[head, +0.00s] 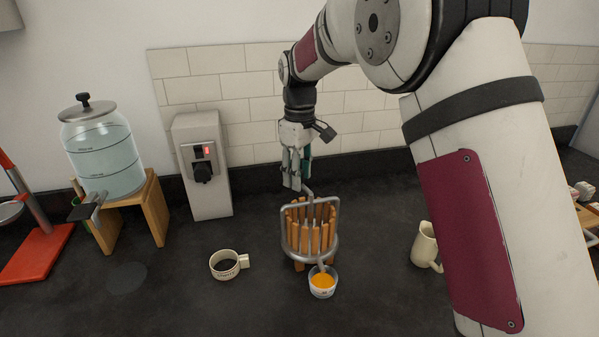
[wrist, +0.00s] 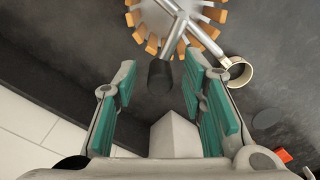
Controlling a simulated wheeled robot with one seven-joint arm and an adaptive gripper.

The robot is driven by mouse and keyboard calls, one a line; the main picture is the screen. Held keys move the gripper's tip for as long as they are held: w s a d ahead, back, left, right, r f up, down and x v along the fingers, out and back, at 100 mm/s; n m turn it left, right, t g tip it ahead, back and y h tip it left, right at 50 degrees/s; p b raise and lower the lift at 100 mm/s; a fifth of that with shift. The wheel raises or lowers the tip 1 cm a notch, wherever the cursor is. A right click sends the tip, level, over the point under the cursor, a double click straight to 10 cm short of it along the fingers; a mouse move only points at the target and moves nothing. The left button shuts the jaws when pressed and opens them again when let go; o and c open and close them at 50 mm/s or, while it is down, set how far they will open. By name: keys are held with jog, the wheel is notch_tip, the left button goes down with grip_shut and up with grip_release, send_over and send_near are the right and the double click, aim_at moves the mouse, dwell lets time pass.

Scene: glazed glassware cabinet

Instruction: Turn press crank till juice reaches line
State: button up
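The press (head: 311,228) stands on the dark counter, with a ring of wooden slats and a grey metal frame. Its crank is a metal bar across the top, and it also shows in the wrist view (wrist: 181,32), ending in a black grip (wrist: 160,76). A small clear cup (head: 322,283) with orange juice stands at the front of the press; its fill line is too small to make out. My gripper (head: 293,183) is above the back of the press. In the wrist view its teal-padded fingers are apart, with the black grip between them and gaps on both sides.
A cream mug (head: 224,266) stands left of the press and a cream jug (head: 425,246) to the right. A grey box with a red display (head: 203,166) stands against the tiles. A water dispenser (head: 103,158) on a wooden stand is farther left, beside a red-based stand (head: 36,253).

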grip_shut()
jog(key=shift+d, duration=0.2)
dwell(0.6)
jog(key=shift+w+d+m, duration=0.1)
jog(key=shift+m, duration=0.3)
